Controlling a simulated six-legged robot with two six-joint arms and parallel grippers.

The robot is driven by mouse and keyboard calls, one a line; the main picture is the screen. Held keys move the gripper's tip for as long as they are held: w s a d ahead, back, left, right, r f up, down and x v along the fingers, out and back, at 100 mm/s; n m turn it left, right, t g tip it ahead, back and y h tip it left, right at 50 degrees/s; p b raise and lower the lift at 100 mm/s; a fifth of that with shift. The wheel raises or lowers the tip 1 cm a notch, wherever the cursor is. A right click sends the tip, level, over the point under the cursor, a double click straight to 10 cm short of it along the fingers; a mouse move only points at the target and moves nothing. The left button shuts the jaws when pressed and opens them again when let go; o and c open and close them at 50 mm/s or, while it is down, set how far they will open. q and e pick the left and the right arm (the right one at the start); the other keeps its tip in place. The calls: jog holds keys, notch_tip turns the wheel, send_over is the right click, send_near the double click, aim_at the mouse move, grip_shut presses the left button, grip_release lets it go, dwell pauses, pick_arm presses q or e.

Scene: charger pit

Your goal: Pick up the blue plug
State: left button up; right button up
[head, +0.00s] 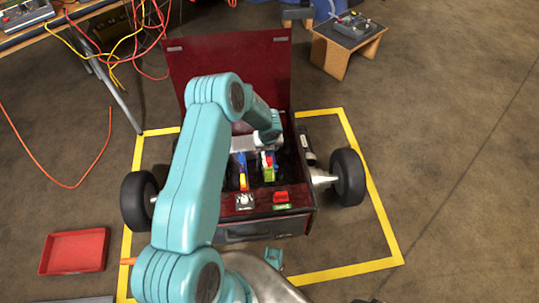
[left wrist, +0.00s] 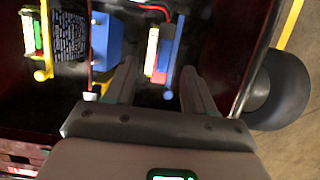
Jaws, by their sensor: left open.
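I cannot tell for certain which is the blue plug. In the head view, blue parts (head: 241,160) show inside the dark red box, below my left wrist, partly covered by my arm. My right gripper is not seen.
The dark red box (head: 228,55) has a raised lid and a wheel (head: 347,177) at each side. Green and yellow parts (head: 268,172) and a red one (head: 281,198) are close by. A red tray (head: 72,252) lies at the left. Yellow floor lines surround the box.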

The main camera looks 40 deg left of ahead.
pick_arm(q)
jog(key=shift+x, duration=0.9)
jog(key=x, duration=0.1)
jog(key=b+x, duration=0.1)
jog(key=x, duration=0.1)
jog(key=b+x, duration=0.1)
jog(key=x, duration=0.1)
jog(key=shift+w, duration=0.3)
grip_shut()
